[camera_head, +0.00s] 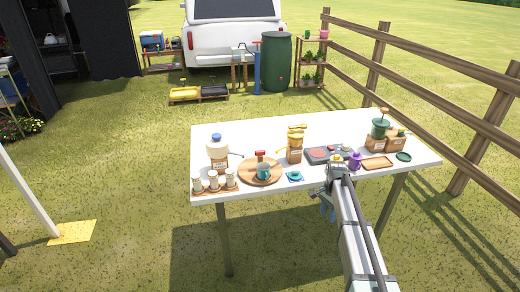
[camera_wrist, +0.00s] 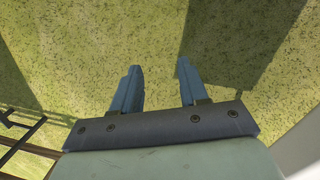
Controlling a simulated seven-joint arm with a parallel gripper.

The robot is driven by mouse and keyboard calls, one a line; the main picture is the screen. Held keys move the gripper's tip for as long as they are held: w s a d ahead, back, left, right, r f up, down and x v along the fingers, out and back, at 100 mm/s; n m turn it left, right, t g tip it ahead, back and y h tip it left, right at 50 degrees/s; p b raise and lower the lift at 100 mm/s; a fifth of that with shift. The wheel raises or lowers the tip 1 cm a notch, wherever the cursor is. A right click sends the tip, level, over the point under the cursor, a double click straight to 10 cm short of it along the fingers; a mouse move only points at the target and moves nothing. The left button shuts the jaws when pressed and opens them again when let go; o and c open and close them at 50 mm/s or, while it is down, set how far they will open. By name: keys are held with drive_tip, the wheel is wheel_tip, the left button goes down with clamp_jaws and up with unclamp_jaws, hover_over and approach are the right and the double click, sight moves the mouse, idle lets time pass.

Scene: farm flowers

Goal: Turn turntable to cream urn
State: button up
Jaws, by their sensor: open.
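The turntable (camera_head: 249,175) is a round wooden disc on the left half of the white table. A teal cup (camera_head: 264,172) and a red-topped item (camera_head: 260,156) stand on it. The cream urn (camera_head: 217,150), with a blue lid, stands on a wooden base behind and left of the turntable. My gripper (camera_head: 327,207) is in front of the table's near edge, right of the turntable and apart from it. In the wrist view my gripper (camera_wrist: 160,85) has its two blue fingers spread, with only grass between them.
Small cups in a wooden rack (camera_head: 214,187) stand at the table's front left. A yellow dispenser (camera_head: 296,140), a grey tray (camera_head: 318,155), a purple pitcher (camera_head: 355,161) and a green-topped urn (camera_head: 380,128) stand farther right.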

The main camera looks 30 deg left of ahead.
drive_tip(key=w+a+r, duration=0.4)
drive_tip(key=a+r, duration=0.6)
drive_tip(key=r, duration=0.1)
wheel_tip(320, 180, up, 22)
drive_tip(key=m+t, duration=0.1)
drive_tip(key=m, duration=0.2)
hover_over(260, 151)
drive_tip(key=shift+y, duration=0.4)
wheel_tip(260, 151, down, 14)
drive_tip(key=shift+r, duration=0.1)
clamp_jaws()
